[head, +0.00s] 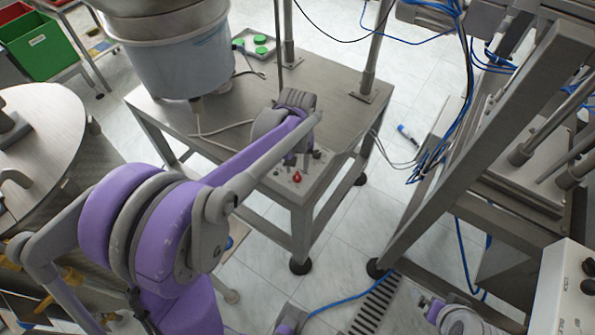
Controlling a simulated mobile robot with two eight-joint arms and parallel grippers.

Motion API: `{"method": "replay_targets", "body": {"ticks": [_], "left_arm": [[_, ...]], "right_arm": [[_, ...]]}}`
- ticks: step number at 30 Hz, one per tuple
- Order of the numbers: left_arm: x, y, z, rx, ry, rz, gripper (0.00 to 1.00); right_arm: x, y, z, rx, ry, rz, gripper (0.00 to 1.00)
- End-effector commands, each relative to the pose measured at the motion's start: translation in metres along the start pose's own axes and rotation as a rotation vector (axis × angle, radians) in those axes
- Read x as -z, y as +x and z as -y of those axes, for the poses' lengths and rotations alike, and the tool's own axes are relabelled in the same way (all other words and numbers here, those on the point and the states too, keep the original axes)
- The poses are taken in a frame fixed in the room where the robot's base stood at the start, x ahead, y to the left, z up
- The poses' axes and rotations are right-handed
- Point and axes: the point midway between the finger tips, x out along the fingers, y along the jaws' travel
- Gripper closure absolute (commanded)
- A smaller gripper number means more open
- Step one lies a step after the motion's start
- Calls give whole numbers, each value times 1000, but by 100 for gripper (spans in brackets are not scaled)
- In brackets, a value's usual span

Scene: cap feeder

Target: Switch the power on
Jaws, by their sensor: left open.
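A small light control panel (312,183) sits at the near corner of the steel table. It carries a red knob or button (297,177) and small dark knobs or switches (317,154). My left arm reaches in from the left. Its gripper (299,158) is open, pointing down just above and behind the red control, close to the panel. Wrist and forearm hide part of the panel, and I cannot tell whether the fingers touch any switch. The switch markings are too small to read.
The steel table (340,110) carries a large feeder bowl (180,62) on its left and a tray with green caps (261,45) at the back. A steel frame machine (440,200) with blue cables stands at the right. A round table (40,130) is at the left.

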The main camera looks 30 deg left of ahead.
Motion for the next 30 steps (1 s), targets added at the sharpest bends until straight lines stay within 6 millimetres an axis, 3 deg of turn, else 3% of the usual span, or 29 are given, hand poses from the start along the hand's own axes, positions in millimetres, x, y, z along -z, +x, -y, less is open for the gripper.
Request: {"method": "replay_targets", "body": {"ticks": [6,16,23,30], "left_arm": [[0,24,0,0,0,0,57],[0,27,0,0,0,-1,57],[0,27,0,0,0,-1,97],[0,27,0,0,0,-1,100]], "right_arm": [[-2,2,0,0,0,1,0],[-2,2,0,0,0,1,0],[-2,2,0,0,0,1,0],[-2,2,0,0,0,1,0]]}}
